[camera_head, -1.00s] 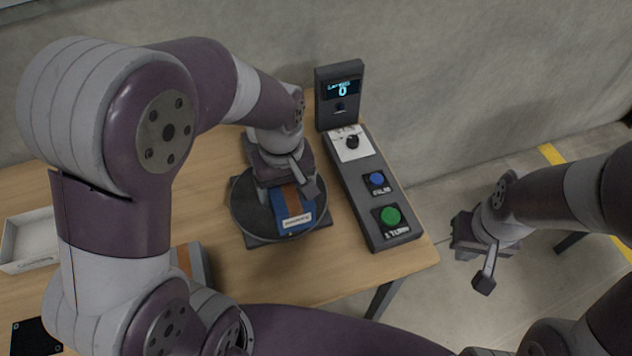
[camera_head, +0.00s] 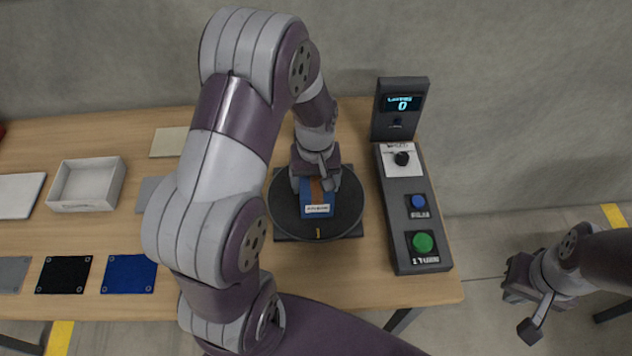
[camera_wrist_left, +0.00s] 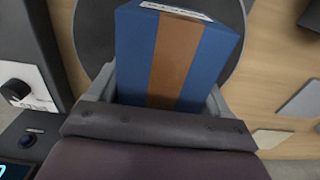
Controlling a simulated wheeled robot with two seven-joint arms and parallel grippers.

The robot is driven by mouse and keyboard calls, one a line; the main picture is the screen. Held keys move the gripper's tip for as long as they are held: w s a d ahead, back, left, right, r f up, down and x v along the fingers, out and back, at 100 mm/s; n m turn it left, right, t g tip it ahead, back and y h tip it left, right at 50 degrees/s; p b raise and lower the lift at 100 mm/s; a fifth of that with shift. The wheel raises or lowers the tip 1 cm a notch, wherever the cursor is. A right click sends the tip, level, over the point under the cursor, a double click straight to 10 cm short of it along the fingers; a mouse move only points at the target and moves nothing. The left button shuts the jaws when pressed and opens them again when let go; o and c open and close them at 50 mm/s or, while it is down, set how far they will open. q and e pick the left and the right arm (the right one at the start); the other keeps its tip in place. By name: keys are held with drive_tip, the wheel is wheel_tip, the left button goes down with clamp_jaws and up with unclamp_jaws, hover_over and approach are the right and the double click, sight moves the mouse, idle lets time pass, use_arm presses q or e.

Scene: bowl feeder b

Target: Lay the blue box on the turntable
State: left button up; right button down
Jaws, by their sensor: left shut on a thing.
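The blue box (camera_head: 318,198) has a brown stripe and a white label. It is in my left gripper (camera_head: 316,180), over the middle of the dark round turntable (camera_head: 345,215). In the left wrist view the blue box (camera_wrist_left: 205,60) sits between the two grey fingers of the left gripper (camera_wrist_left: 165,100), which is shut on it. The turntable (camera_wrist_left: 92,35) shows behind it there. I cannot tell whether the box touches the turntable. My right gripper (camera_head: 527,305) hangs over the floor at the right, away from the table; its jaw opening is unclear.
A control box (camera_head: 405,215) with a display, a knob and blue and green buttons stands right of the turntable. A white tray (camera_head: 87,205) and black (camera_head: 63,275) and blue (camera_head: 129,274) mats lie at the left. My left arm hides part of the table (camera_head: 285,285).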

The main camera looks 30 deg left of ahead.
use_arm(q)
drive_tip(key=shift+w+f, duration=0.15)
drive_tip(key=shift+f, duration=0.35)
drive_tip(key=shift+f, duration=0.1)
drive_tip(key=o, duration=1.4)
wheel_tip(320, 180, up, 12)
drive_tip(key=shift+f+p, duration=0.1)
drive_tip(key=shift+p, duration=0.3)
drive_tip(key=s+d+m, duration=0.1)
drive_tip(key=s+m, duration=0.1)
drive_tip(key=s, duration=0.1)
drive_tip(key=s+d+f+m+t, duration=0.1)
drive_tip(key=s+d+m, duration=0.1)
drive_tip(key=s, duration=0.1)
drive_tip(key=s+d+f+m, duration=0.1)
drive_tip(key=s+d+m, duration=0.1)
drive_tip(key=s, duration=0.1)
drive_tip(key=shift+d+f+m, duration=0.1)
drive_tip(key=shift+d+m, duration=0.1)
drive_tip(key=shift+m, duration=0.1)
drive_tip(key=shift+s+r+p, duration=0.1)
drive_tip(key=shift+r+p, duration=0.8)
